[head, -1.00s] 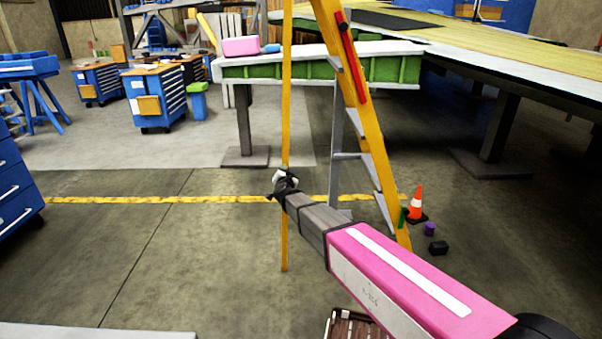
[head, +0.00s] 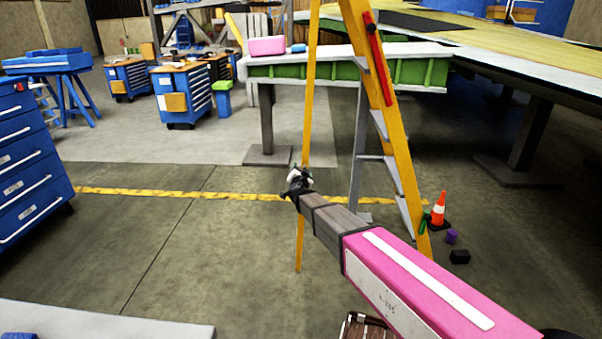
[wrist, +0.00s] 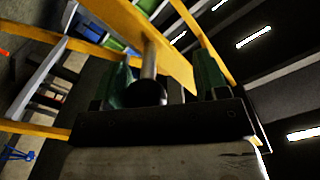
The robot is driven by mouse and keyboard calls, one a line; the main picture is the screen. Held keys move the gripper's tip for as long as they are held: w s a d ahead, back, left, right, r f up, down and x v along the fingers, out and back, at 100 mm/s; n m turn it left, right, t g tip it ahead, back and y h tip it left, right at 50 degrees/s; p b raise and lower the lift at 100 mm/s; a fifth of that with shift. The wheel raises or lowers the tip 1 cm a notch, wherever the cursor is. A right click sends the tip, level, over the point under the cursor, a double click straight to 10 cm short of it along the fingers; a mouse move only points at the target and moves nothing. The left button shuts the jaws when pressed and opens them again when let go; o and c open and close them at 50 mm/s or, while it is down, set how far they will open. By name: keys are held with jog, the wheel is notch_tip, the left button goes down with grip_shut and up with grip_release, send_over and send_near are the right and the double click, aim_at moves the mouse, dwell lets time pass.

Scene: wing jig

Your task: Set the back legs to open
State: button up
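A yellow stepladder (head: 389,120) stands in the middle of the head view, with a wide stepped side on the right and a thin yellow leg (head: 310,80) on the left. The two sides are spread apart toward the floor. My gripper (head: 300,180) is at the thin leg, well below its middle, and overlaps it in the picture. In the wrist view my gripper (wrist: 165,75) has its green fingers wide apart, with a yellow rail (wrist: 150,30) crossing just beyond them. A grey rod (wrist: 149,58) shows between the fingers. Contact with the leg cannot be told.
An orange cone (head: 438,211), a purple piece (head: 451,236) and a black block (head: 459,257) are on the floor right of the ladder. A green-sided wing part (head: 400,72) is behind it. A blue drawer cabinet (head: 28,165) stands at left. The floor left of the ladder is clear.

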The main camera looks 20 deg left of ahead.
jog(key=shift+d, duration=0.15)
dwell(0.3)
jog(key=shift+s+d, duration=0.2)
jog(key=shift+s, duration=0.35)
jog(key=v, duration=0.9)
jog(key=shift+s, duration=0.35)
